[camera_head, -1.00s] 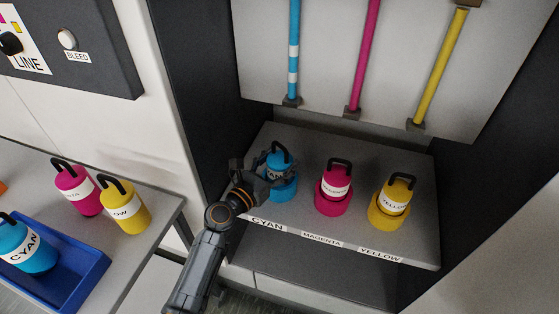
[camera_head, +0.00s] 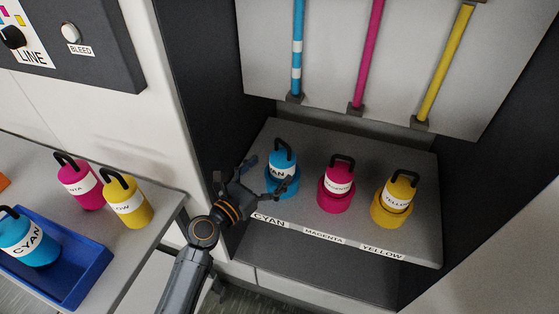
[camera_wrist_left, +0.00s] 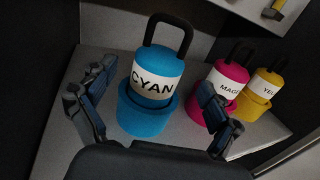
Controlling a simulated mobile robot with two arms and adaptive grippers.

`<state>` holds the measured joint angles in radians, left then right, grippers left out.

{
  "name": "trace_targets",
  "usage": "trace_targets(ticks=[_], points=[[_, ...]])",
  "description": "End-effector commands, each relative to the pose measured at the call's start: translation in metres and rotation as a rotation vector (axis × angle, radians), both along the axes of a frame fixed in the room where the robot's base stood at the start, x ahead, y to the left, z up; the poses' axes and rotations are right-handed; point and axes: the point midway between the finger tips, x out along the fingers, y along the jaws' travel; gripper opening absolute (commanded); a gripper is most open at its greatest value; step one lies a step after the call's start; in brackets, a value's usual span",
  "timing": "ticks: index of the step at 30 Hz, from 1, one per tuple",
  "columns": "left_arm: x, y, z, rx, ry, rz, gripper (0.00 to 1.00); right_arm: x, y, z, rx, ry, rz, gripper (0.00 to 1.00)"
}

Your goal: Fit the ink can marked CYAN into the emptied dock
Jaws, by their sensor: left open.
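A cyan ink can (camera_head: 283,158) with a black handle stands upright in the cyan dock cup (camera_head: 285,189) on the cabinet shelf. In the left wrist view the can (camera_wrist_left: 160,64), its label CYAN facing me, sits inside the dock cup (camera_wrist_left: 146,118). My left gripper (camera_head: 267,178) is open at the left front of that can, its fingers apart on either side and not gripping it. Another CYAN can (camera_head: 28,242) leans in a blue tray (camera_head: 88,275) on the side table. My right gripper is not in view.
A magenta can (camera_head: 339,175) and a yellow can (camera_head: 402,190) stand in their docks to the right. Loose magenta (camera_head: 78,183) and yellow (camera_head: 127,205) cans stand on the side table. Dark cabinet walls flank the shelf, and ink pipes hang above it.

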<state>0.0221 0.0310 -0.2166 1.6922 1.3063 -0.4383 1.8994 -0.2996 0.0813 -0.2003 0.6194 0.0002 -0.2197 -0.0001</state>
Motion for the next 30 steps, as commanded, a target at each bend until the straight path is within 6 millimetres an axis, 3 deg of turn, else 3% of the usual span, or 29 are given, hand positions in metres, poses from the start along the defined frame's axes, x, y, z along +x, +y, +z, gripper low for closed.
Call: trace_targets(ticks=[3, 10, 30], points=[[-0.022, 0.016, -0.001, 0.002, 0.001, 0.0, 0.9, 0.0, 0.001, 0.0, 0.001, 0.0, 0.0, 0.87], [-0.047, 0.034, 0.001, 0.0, -0.001, 0.0, 0.9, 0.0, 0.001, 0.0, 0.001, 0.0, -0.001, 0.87], [-0.053, 0.038, 0.001, 0.007, -0.005, -0.003, 0.9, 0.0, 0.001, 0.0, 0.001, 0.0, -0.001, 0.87]])
